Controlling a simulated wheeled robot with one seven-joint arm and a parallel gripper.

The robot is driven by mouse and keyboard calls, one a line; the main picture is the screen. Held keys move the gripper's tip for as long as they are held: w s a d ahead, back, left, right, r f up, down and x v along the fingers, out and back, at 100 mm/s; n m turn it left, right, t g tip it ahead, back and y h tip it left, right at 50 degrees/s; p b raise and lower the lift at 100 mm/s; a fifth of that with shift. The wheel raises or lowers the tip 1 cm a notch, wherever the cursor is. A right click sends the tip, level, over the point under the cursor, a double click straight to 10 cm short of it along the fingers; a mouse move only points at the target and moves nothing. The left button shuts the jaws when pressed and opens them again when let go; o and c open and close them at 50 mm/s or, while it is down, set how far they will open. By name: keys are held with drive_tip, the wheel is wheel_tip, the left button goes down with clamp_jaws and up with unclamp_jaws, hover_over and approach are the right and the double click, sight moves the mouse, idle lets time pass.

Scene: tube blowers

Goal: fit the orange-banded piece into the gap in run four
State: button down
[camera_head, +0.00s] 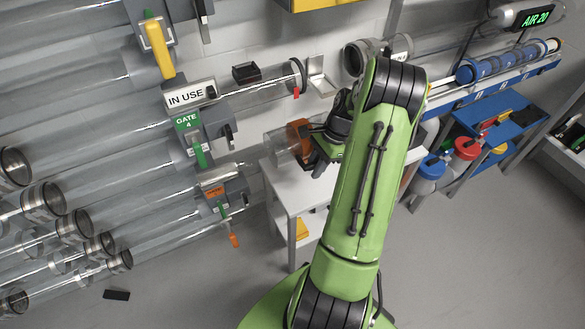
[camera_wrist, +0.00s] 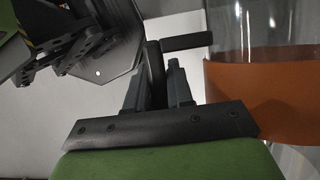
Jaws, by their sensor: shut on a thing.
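The orange-banded piece (camera_head: 297,130) is a clear tube with an orange band, at the left of my gripper (camera_head: 328,143) in the head view. In the wrist view, the orange-banded piece (camera_wrist: 270,95) fills the right side. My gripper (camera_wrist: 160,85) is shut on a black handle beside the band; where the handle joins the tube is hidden. A clear run ends in a black ring (camera_head: 300,76) with a red tag, above the piece. Open space separates it from a grey collar (camera_head: 356,57). The GATE 4 label (camera_head: 187,121) hangs just below this run.
A white table (camera_head: 290,185) stands beneath the piece. Several more clear tubes cross the left side, with an IN USE sign (camera_head: 190,95) and a yellow lever (camera_head: 158,50). A blue bench (camera_head: 490,130) with containers stands right. A small black item (camera_head: 116,295) lies on the floor.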

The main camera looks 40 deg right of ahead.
wheel_tip(320, 180, down, 10)
drive_tip(key=b, duration=0.3)
drive_tip(key=shift+s+b, duration=0.15)
drive_tip(key=shift+b, duration=0.2)
drive_tip(key=c, duration=1)
unclamp_jaws()
